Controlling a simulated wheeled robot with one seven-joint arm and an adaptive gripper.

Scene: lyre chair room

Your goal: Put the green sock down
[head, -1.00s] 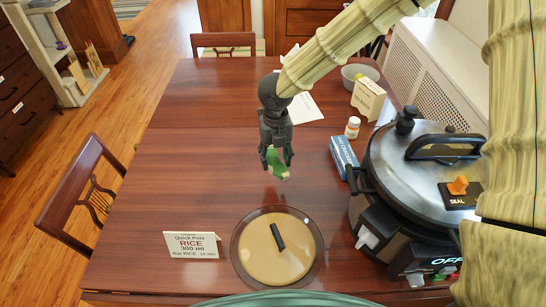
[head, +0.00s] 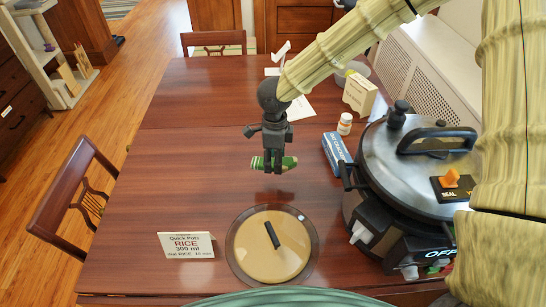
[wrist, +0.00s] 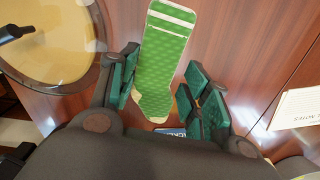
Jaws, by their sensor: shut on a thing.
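The green sock (head: 289,162) has a green patterned leg with white bands and pale patches. My gripper (head: 273,158) points down over the wooden table (head: 190,125) and is shut on the sock, which sticks out on both sides of it. In the wrist view the sock (wrist: 166,50) runs between the green-padded fingers of my gripper (wrist: 158,92), its banded end towards the top. Whether the sock touches the tabletop or hangs just above it, I cannot tell.
A round glass lid (head: 270,262) lies in front, beside a rice sign (head: 186,246). A large cooker (head: 415,165), a blue box (head: 337,153), a pill bottle (head: 345,123) and a cream box (head: 360,94) stand to the right. The table's left side is clear.

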